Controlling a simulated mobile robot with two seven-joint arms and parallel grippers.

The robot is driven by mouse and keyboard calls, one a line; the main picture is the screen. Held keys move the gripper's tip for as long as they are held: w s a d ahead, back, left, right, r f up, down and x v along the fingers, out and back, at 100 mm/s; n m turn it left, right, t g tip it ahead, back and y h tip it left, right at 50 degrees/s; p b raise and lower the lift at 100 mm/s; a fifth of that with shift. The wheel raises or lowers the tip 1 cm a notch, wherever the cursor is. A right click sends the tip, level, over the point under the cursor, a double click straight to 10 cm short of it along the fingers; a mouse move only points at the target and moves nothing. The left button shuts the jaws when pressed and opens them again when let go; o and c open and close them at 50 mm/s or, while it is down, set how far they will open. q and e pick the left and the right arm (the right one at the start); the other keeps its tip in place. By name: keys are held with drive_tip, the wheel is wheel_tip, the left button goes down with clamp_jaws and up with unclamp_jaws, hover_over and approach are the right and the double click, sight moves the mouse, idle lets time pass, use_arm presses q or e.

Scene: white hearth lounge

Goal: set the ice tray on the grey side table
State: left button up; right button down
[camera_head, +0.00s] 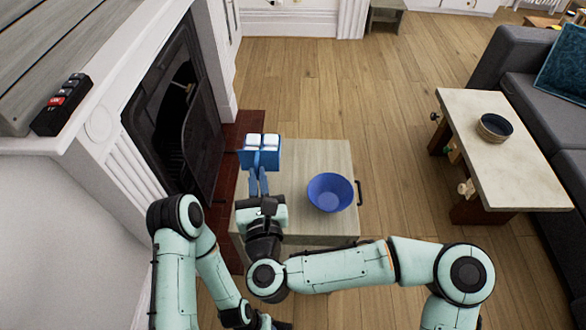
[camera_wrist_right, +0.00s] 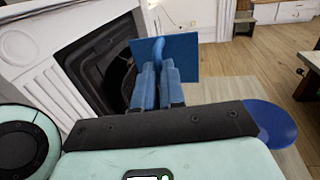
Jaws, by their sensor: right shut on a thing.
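The ice tray (camera_head: 262,158) is blue with white cubes on top. My right gripper (camera_head: 259,180) is shut on it, and the tray is beyond the fingertips, over the far left part of a pale grey-topped cabinet (camera_head: 320,155). In the right wrist view the tray (camera_wrist_right: 184,55) appears as a blue panel in front of the shut fingers (camera_wrist_right: 157,80). A small grey side table (camera_head: 386,14) stands far back at the top of the head view. My left gripper (camera_head: 270,322) is at the bottom edge, mostly cut off; its jaws are unclear.
A blue bowl (camera_head: 330,192) sits on the cabinet, right of my right gripper. A fireplace (camera_head: 172,115) is close on the left. A pale-topped table (camera_head: 510,165) with a dark bowl (camera_head: 495,127) and a grey sofa (camera_head: 530,70) are on the right. Open wood floor (camera_head: 330,85) lies between.

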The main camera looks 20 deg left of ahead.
drive_tip(key=shift+w+a, duration=0.1)
drive_tip(key=shift+w, duration=0.05)
wheel_tip(320, 180, down, 15)
drive_tip(key=b, duration=0.3)
drive_tip(key=shift+r, duration=0.1)
wheel_tip(320, 180, down, 4)
drive_tip(key=shift+f+b, duration=0.2)
drive_tip(key=shift+b, duration=0.25)
use_arm(q)
drive_tip(key=shift+t, duration=0.6)
drive_tip(key=w+f, duration=0.1)
drive_tip(key=f, duration=0.1)
drive_tip(key=w+a+f, duration=0.1)
drive_tip(key=w+f, duration=0.1)
drive_tip(key=shift+w+a, duration=0.1)
drive_tip(key=shift+w, duration=0.15)
use_arm(e)
drive_tip(key=shift+f, duration=0.25)
use_arm(q)
drive_tip(key=shift+y, duration=0.3)
use_arm(e)
drive_tip(key=shift+f, duration=0.1)
drive_tip(key=shift+f, duration=0.1)
drive_tip(key=c, duration=1.2)
unclamp_jaws()
use_arm(q)
drive_tip(key=shift+w+f, duration=0.1)
drive_tip(key=shift+w, duration=0.05)
